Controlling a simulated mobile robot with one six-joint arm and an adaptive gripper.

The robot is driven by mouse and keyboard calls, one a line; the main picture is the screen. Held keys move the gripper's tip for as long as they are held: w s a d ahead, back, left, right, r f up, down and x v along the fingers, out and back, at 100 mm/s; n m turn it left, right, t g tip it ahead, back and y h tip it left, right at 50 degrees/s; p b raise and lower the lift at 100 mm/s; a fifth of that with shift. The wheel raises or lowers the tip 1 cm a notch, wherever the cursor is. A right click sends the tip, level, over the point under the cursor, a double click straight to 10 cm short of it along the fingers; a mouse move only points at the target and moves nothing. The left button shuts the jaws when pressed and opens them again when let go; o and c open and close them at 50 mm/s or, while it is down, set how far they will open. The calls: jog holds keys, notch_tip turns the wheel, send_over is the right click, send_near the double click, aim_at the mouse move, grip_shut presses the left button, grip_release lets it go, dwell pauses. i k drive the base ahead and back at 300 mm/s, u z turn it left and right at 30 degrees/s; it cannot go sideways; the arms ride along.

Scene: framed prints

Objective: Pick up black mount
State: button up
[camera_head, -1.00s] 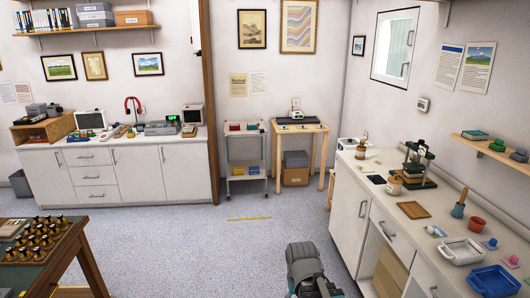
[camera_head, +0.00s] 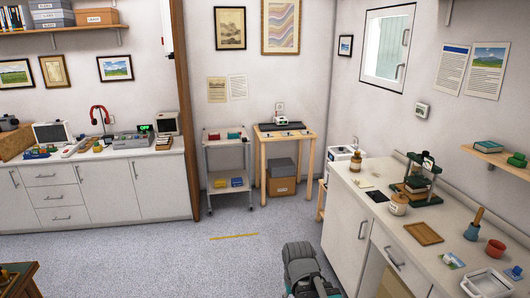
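A small flat black square (camera_head: 377,196) lies on the right-hand white counter (camera_head: 400,238), near its far end. It may be the black mount, but it is too small to be sure. A pale sheet (camera_head: 362,184) lies beside it. Dark flat pieces (camera_head: 290,132) also lie on the wooden table at the back wall; I cannot tell what they are. My gripper's fingers are not visible.
The counter also holds a green press (camera_head: 418,180), a cream jar (camera_head: 397,204), a brown bottle (camera_head: 355,161) and a brown tray (camera_head: 423,233). A metal trolley (camera_head: 228,164) stands at the back. The floor (camera_head: 220,265) ahead is clear, with a yellow strip (camera_head: 233,237).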

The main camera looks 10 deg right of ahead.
aim_at(377, 197)
jog(key=z, duration=0.25)
jog(key=i, duration=0.8)
jog(key=z, duration=0.55)
jog(key=i, duration=0.75)
jog(key=z, duration=0.3)
